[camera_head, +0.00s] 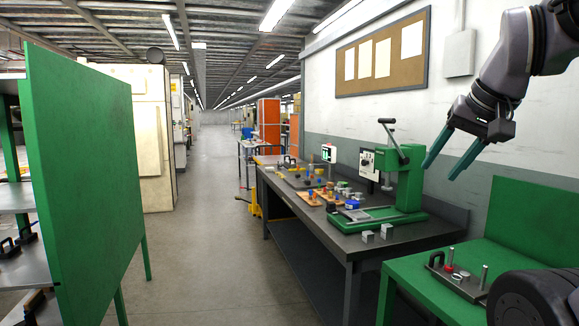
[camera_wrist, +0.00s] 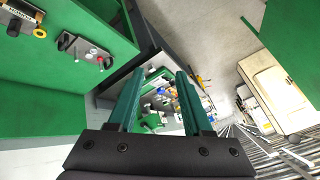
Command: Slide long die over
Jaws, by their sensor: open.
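A long grey die plate (camera_head: 458,279) with two upright pins, a red knob and a black handle lies on the green bench (camera_head: 405,270) at the right. It is likely the same die that shows at the upper left of the wrist view (camera_wrist: 84,49). A second die-like block (camera_wrist: 22,16) with an orange part and a label lies beyond it there, partly cut off. I cannot tell which one is the long die. My gripper (camera_head: 438,171) is open and empty, in the air above the benches, apart from both pieces.
A dark workbench (camera_head: 345,235) carries a green lever press (camera_head: 405,180), small metal blocks (camera_head: 386,231) and coloured parts. A green panel (camera_head: 85,165) and shelves with handled tools (camera_head: 18,243) stand at the left. The aisle floor (camera_head: 215,240) between is clear.

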